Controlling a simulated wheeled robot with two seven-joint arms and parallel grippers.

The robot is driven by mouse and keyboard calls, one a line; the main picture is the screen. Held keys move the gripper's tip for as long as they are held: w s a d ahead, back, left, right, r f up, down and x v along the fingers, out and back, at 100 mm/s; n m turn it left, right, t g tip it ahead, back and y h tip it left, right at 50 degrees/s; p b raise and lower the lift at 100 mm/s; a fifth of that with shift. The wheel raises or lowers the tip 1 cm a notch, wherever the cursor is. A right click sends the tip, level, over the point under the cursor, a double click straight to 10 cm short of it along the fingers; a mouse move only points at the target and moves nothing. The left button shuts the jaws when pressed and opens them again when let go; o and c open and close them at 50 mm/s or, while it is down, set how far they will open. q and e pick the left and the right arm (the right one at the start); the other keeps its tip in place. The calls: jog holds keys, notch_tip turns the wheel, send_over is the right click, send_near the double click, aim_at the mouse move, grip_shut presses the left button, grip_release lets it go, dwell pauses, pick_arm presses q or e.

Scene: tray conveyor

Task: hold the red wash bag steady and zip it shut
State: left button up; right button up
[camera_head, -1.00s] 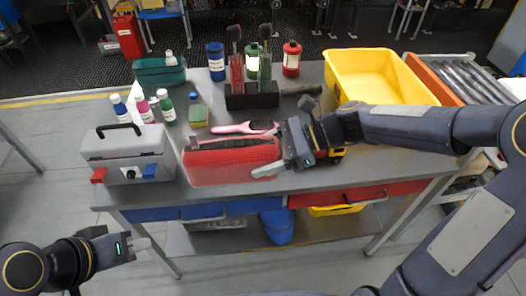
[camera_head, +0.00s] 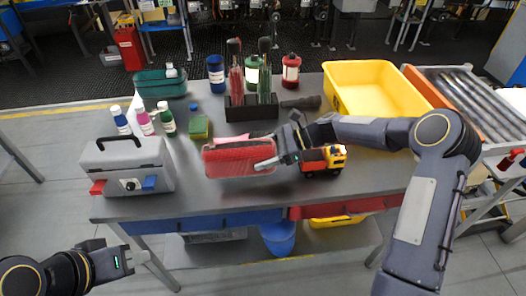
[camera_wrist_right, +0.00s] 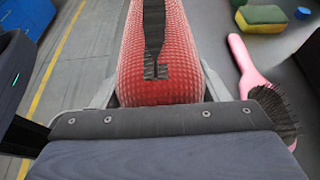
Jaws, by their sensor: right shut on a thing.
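The red wash bag (camera_head: 238,160) is at the front middle of the table in the head view. A dark zip strip (camera_wrist_right: 154,35) runs along its top in the right wrist view; I cannot tell how far it is closed. My right gripper (camera_head: 270,160) is shut on the bag's right end, with one finger on each side of it. The bag looks raised a little, hiding most of the pink hairbrush behind it. My left gripper (camera_head: 138,258) is empty, low at the left in front of the table, apart from the bag; its finger gap is unclear.
A grey toolbox (camera_head: 125,168) stands left of the bag and a toy truck (camera_head: 322,161) right of it. The pink hairbrush (camera_wrist_right: 243,60) lies beside the bag. Bottles, a sponge (camera_head: 198,127) and a black caddy (camera_head: 251,108) stand behind. A yellow tub (camera_head: 345,100) is at right.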

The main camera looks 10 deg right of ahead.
jog(key=shift+f, duration=0.65)
jog(key=shift+f+b, duration=0.3)
jog(key=shift+f, duration=0.15)
jog(key=o, duration=1.1)
jog(key=shift+c, duration=0.3)
jog(key=c, duration=1)
jog(key=shift+c, duration=0.2)
